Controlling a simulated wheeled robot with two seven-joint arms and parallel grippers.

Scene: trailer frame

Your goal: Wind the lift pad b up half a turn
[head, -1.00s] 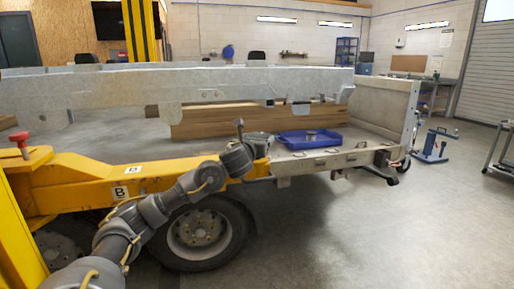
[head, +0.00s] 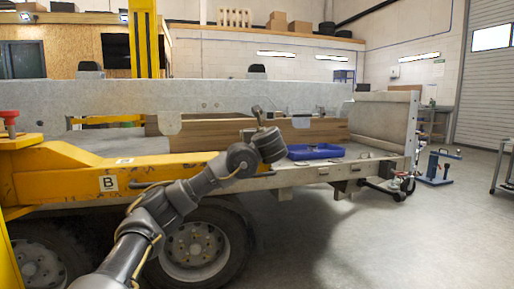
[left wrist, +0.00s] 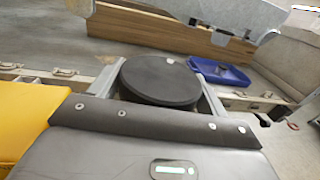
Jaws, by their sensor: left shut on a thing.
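The lift pad b (left wrist: 160,82) is a dark round disc, seen from above in the left wrist view, with a small pale spot near its far edge. My left gripper (left wrist: 163,85) has a grey finger on each side of the disc and is shut on it. In the head view my left arm reaches over the wheel to the end of the yellow arm (head: 68,172) marked B. My right gripper is in neither current view.
A blue tray (head: 315,152) lies on the trailer bed just right of my wrist. Wooden boards (head: 222,136) and a long grey rail (head: 200,97) stand behind. A wheel (head: 195,245) is below my arm. The floor at right is mostly open, with a blue stand (head: 436,168).

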